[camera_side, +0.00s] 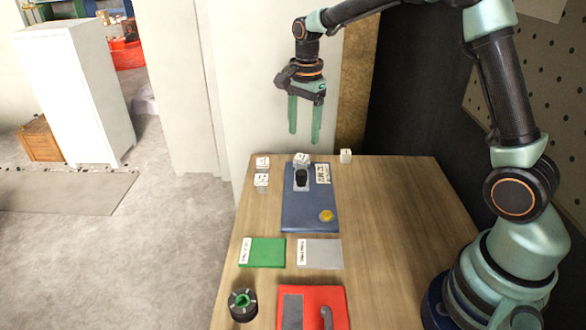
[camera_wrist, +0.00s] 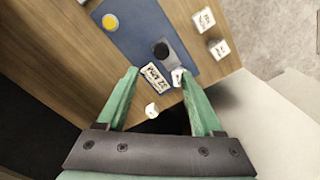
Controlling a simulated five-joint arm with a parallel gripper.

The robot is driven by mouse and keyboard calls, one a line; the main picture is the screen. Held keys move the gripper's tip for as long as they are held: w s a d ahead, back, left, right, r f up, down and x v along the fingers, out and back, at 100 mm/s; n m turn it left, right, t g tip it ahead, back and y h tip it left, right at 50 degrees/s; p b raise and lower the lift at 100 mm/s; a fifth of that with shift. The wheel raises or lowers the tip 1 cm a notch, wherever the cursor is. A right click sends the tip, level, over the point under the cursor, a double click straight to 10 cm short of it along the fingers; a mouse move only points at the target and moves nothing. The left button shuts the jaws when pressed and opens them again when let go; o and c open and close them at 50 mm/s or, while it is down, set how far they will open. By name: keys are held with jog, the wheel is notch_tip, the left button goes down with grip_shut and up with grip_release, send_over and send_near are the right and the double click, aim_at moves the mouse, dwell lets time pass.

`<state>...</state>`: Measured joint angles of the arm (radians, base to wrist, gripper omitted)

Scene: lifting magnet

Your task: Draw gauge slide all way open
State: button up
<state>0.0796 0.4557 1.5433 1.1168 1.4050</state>
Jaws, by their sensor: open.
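A blue board (camera_side: 305,206) lies on the table, with a black knob (camera_side: 301,178) on a pale plate, a yellow disc (camera_side: 327,215) and a white label. A red unit (camera_side: 311,295) at the front edge carries a grey strip (camera_side: 292,311) and a grey handle (camera_side: 326,317). I cannot tell which part is the gauge slide. My gripper (camera_side: 304,138) is open and empty, above the far end of the table. In the wrist view its fingers (camera_wrist: 159,73) point towards the blue board (camera_wrist: 132,46) and black knob (camera_wrist: 161,50), apart from both.
Several white marked cubes stand around the board's far end, one (camera_side: 302,159) close behind the knob and one (camera_side: 346,156) to the right. A green plate (camera_side: 264,253) and a grey plate (camera_side: 322,254) lie nearer. A dark round piece (camera_side: 243,305) stands front left. The table's right side is clear.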

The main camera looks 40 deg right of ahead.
aim_at(302, 172)
jog(key=shift+m, duration=0.5)
jog(key=f, duration=1.3)
jog(key=shift+w+d+f, duration=0.15)
jog(key=shift+w+f, duration=0.1)
jog(key=shift+w, duration=0.1)
